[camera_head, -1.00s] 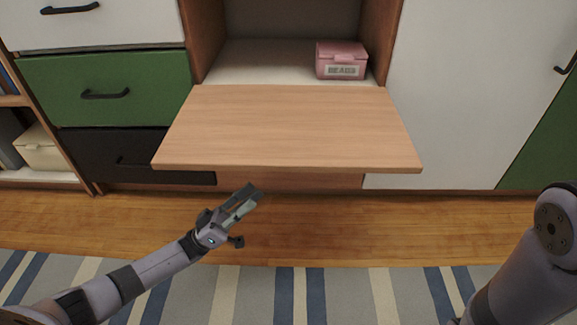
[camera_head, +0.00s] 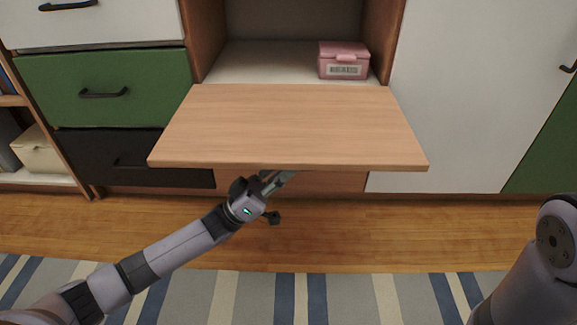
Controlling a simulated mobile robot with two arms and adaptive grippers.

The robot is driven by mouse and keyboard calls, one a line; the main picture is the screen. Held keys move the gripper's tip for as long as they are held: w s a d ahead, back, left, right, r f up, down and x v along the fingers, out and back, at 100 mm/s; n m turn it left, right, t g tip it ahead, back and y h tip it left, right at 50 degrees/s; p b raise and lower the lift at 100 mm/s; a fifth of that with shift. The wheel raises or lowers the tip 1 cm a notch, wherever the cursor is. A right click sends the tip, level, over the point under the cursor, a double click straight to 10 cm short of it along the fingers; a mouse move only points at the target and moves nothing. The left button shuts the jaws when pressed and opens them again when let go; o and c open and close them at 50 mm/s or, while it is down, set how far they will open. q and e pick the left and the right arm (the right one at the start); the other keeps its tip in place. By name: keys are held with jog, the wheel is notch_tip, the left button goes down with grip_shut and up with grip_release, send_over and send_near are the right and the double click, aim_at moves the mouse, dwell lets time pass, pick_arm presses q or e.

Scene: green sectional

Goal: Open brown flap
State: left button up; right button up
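The brown flap (camera_head: 290,125) is folded down and lies about level, sticking out in front of the open compartment (camera_head: 285,62). My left gripper (camera_head: 284,178) is just below the flap's front edge, left of its middle. Its fingertips are partly hidden by the flap edge, so I cannot tell whether they touch it or how far apart they are. My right arm (camera_head: 545,255) shows at the lower right; its gripper is out of the picture.
A pink lidded box (camera_head: 343,61) with a label sits inside the compartment on the right. Green (camera_head: 105,88) and black (camera_head: 110,155) drawers are to the left, a white door (camera_head: 470,100) to the right. Wooden floor and a striped rug (camera_head: 300,298) lie in front.

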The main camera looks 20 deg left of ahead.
pick_arm(q)
jog(key=shift+c, duration=0.5)
grip_shut()
